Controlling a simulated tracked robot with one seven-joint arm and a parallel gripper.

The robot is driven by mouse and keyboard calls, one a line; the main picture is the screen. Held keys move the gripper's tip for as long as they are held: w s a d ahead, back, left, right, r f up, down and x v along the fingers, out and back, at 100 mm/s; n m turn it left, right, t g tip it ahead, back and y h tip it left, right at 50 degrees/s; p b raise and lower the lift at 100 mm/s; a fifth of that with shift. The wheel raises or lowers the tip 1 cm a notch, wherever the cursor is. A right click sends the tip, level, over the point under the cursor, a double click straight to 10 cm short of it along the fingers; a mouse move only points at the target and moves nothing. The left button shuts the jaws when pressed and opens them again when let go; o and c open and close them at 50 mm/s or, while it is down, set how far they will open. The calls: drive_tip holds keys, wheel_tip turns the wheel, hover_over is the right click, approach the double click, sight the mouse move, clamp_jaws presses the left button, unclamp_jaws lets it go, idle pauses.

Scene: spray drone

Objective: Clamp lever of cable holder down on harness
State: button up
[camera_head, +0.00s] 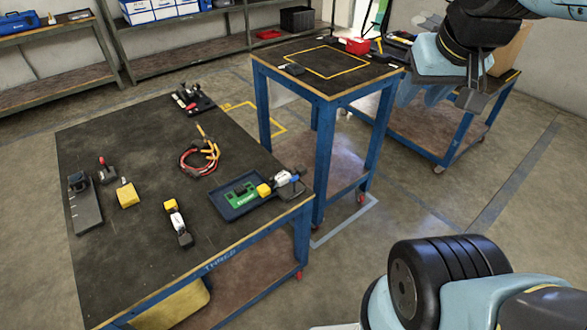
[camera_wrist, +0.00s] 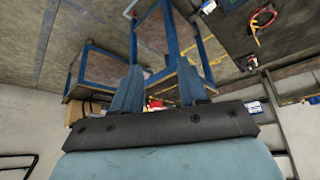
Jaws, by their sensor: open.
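My gripper (camera_head: 423,92) is raised at the upper right of the head view, away from the work table. In the wrist view its two blue-grey fingers (camera_wrist: 158,92) stand apart with nothing between them. A harness (camera_head: 198,158) of red, black and yellow cable lies in a loop on the dark table top (camera_head: 140,262); it also shows in the wrist view (camera_wrist: 262,18). A small black fixture with a red lever (camera_head: 107,170) stands at the table's left. A black holder with red and light parts (camera_head: 191,100) is at the far edge. I cannot tell which is the cable holder.
A blue tray (camera_head: 232,212) with a green board sits at the table's right edge. A yellow block (camera_head: 127,195), a black stand (camera_head: 84,207) and a yellow-white tool (camera_head: 177,220) lie nearby. A taller blue-framed table (camera_head: 322,92) stands beyond, below my arm.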

drive_tip(key=shift+o, duration=1.4)
drive_tip(key=shift+w+a, duration=0.1)
drive_tip(key=shift+w, duration=0.1)
drive_tip(key=shift+o, duration=1.2)
drive_tip(key=w+a+f+n+g+y, duration=0.1)
drive_tip(key=w+a+f+n, duration=0.1)
drive_tip(key=w, duration=0.6)
drive_tip(key=shift+a+f+g, duration=0.3)
drive_tip(key=shift+a+f, duration=0.2)
drive_tip(key=shift+a, duration=0.05)
drive_tip(key=n+g+h, duration=0.1)
drive_tip(key=n+g, duration=0.3)
drive_tip(key=n, duration=0.3)
hover_over(294, 178)
wheel_tip(294, 178, down, 29)
wheel_tip(294, 178, down, 14)
drive_tip(key=shift+w+r, duration=0.1)
drive_tip(key=shift+r, duration=0.15)
drive_tip(key=shift+c, duration=0.2)
drive_tip(key=c, duration=1)
